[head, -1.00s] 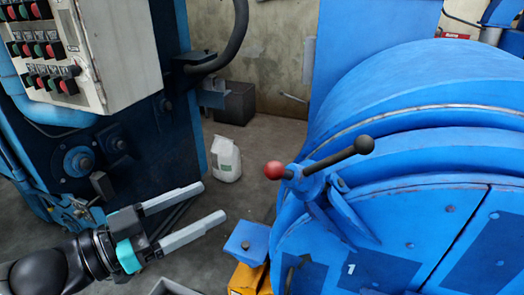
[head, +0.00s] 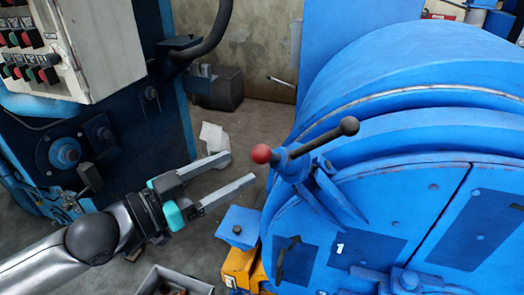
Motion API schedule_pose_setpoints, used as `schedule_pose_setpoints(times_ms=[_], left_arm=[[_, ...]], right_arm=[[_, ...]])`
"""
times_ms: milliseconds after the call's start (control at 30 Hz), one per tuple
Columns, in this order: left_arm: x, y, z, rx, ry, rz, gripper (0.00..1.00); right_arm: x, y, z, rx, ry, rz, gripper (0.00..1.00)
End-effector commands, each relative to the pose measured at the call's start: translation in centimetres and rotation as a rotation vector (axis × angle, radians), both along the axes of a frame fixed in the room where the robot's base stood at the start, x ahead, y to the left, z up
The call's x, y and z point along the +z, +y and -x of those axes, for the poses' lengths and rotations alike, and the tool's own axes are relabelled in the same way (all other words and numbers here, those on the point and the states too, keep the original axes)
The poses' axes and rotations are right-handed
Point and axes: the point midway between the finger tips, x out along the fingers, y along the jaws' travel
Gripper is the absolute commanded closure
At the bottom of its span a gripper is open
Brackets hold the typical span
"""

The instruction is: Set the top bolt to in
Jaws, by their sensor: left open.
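The blue drum machine (head: 400,90) fills the right side of the head view. A bolt-like handle (head: 308,150) stands on its upper left edge, with a red ball (head: 261,154) at its left end and a black grip (head: 349,126) at its right end. I take it for the top bolt; its in or out setting cannot be read. My left gripper (head: 239,168) is open and empty, its two fingers pointing right. Its fingertips are just left of the red ball in the picture; the true distance cannot be told. My right gripper is out of view.
A control cabinet (head: 88,35) with several buttons stands at the upper left. A white container (head: 213,140) stands on the floor behind my gripper. A blue plate (head: 238,226) juts out below the handle. A grey bin (head: 172,278) is at the bottom.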

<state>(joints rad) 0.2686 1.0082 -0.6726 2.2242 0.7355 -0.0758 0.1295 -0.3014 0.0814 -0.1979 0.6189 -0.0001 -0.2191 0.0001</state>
Motion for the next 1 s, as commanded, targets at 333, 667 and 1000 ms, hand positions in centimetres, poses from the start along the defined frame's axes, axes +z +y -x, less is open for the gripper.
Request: schedule_pose_setpoints(times_ms=[333, 667, 1000], left_arm=[[0.2, -3.8, -3.2, 0.000, -0.003, 0.003, 0.24], [0.1, -5.7, -4.7, 0.000, -0.001, 0.000, 0.24], [0.0, -5.8, -4.8, 0.000, -0.001, -0.001, 0.28]], right_arm=[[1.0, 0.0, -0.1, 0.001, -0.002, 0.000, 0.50], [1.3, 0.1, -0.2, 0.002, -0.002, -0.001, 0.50], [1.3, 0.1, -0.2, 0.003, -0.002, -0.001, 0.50]])
